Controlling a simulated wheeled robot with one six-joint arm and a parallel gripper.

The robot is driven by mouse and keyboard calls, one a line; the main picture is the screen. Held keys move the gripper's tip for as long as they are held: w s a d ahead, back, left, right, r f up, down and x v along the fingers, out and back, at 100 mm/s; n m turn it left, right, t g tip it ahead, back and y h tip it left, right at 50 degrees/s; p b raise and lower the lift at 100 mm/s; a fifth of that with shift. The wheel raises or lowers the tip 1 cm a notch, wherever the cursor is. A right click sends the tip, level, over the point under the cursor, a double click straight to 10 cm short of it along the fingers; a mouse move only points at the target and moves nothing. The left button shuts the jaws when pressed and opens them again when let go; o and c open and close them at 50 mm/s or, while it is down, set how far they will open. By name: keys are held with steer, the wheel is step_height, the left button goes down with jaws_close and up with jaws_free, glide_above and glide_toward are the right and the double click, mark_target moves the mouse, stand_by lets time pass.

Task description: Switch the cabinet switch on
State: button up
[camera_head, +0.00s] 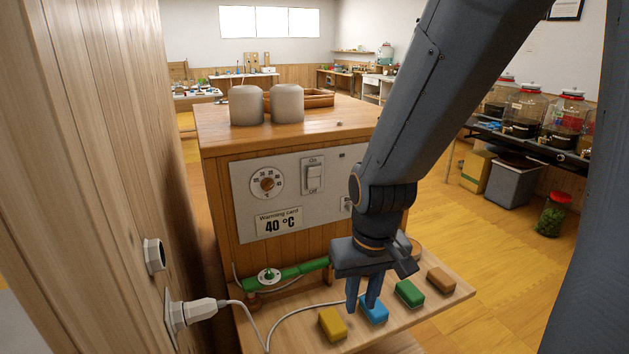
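The cabinet switch (314,177) is a white rocker on the pale front panel of the wooden cabinet (220,200). It has "On" printed above it and "Off" below; I cannot tell which way it is tipped. My gripper (361,307) points down, low in front of the cabinet and to the right of and below the switch. Its two fingers are a little apart at the blue block (377,312) on the shelf. I cannot tell whether they touch the block. My gripper is apart from the switch. My arm hides the panel's right part.
The shelf (440,292) also holds yellow (332,324), green (410,293) and brown (441,280) blocks. A green tube (300,270) lies at the cabinet's foot. A plug (198,311) with a white cable sits in the left wooden wall. Two pale jars (246,105) stand on top.

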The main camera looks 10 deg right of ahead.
steer(key=shift+c, duration=0.5)
steer(key=c, duration=0.3)
steer(key=w+f+t+b, duration=0.1)
steer(key=w, duration=0.2)
steer(key=w+d+f+t, duration=0.1)
steer(key=w, duration=0.2)
steer(key=w+d+f+t+b, duration=0.1)
steer(key=w+f+t, duration=0.1)
steer(key=w, duration=0.2)
steer(key=shift+w+d+b, duration=0.1)
steer(key=shift+b, duration=0.2)
jaws_close()
steer(key=w+n+t+b, duration=0.1)
steer(key=w+t+b, duration=0.2)
steer(key=w+t, duration=0.55)
steer(key=w+r+n+t+y+b, duration=0.1)
steer(key=w+r+t+y+b, duration=0.2)
steer(key=r+t, duration=0.4)
steer(key=shift+w+d+y+b, duration=0.4)
steer(key=shift+w+b, duration=0.3)
steer(key=shift+b, duration=0.55)
steer(key=shift+r+t, duration=0.1)
steer(key=shift+t, duration=0.15)
